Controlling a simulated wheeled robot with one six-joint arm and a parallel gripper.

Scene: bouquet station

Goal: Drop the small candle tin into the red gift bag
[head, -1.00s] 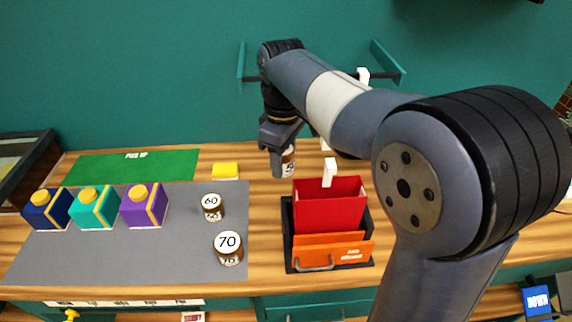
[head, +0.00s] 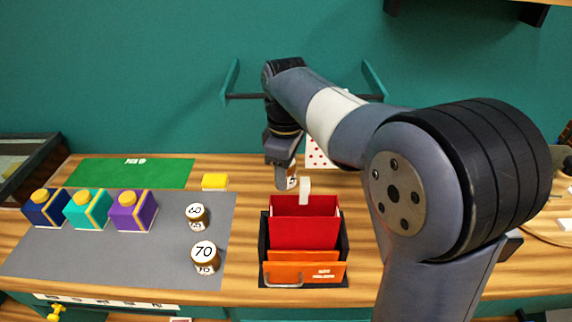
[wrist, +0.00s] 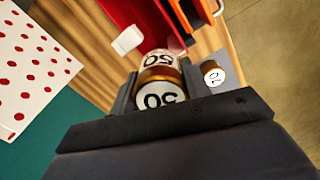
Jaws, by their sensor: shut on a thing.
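My gripper (head: 283,178) is shut on the small candle tin (head: 291,177), a brown tin with a white label. The wrist view shows the tin (wrist: 160,83) between the fingers, marked 50. The red gift bag (head: 303,231) stands open in a black tray, with a white tag at its back edge. The gripper and tin are in the air behind the bag, a little left of its middle. In the wrist view the red bag (wrist: 150,22) lies just beyond the tin. The fingers partly hide the tin in the head view.
An orange drawer-like box (head: 305,273) sits in front of the bag in the black tray (head: 343,246). Candle tins marked 60 (head: 197,217) and 70 (head: 206,257) stand on the grey mat (head: 100,260). A polka-dot card (head: 318,154) stands behind.

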